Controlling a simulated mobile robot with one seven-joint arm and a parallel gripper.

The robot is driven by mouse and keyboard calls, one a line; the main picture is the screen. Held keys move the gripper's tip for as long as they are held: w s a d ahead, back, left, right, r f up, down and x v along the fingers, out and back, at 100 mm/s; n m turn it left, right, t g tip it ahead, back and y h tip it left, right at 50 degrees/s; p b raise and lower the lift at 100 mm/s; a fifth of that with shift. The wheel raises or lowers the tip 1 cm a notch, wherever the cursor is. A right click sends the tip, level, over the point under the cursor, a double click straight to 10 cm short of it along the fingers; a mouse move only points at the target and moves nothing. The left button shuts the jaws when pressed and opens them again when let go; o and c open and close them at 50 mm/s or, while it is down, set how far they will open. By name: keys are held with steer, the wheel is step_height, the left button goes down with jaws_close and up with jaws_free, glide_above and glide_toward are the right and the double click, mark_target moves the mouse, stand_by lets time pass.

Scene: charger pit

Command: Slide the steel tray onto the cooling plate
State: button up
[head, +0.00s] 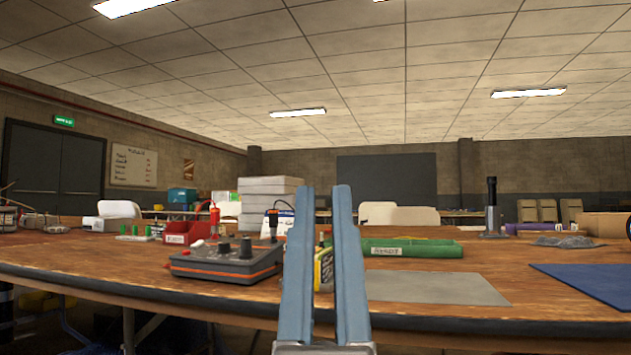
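My gripper (323,190) is in the middle of the head view, its two long blue-grey fingers pointing away over the wooden table (130,262). A gap shows between the fingers and nothing is held in it. A flat grey rectangular sheet (435,289) lies on the table just right of the fingers. I cannot tell whether it is the steel tray or the cooling plate. No other thing is clearly recognisable as either one. The fingers hide part of the table and of a small yellow object (324,270) behind them.
A grey and orange control box (226,262) with knobs stands left of my gripper. A green tray (410,249) lies behind the grey sheet. A blue mat (598,284) is at the right. A red bin (187,232) and stacked white boxes (268,203) stand farther back.

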step_height(320, 180, up, 29)
steer(key=p, duration=2.7)
steer(key=shift+a, duration=0.1)
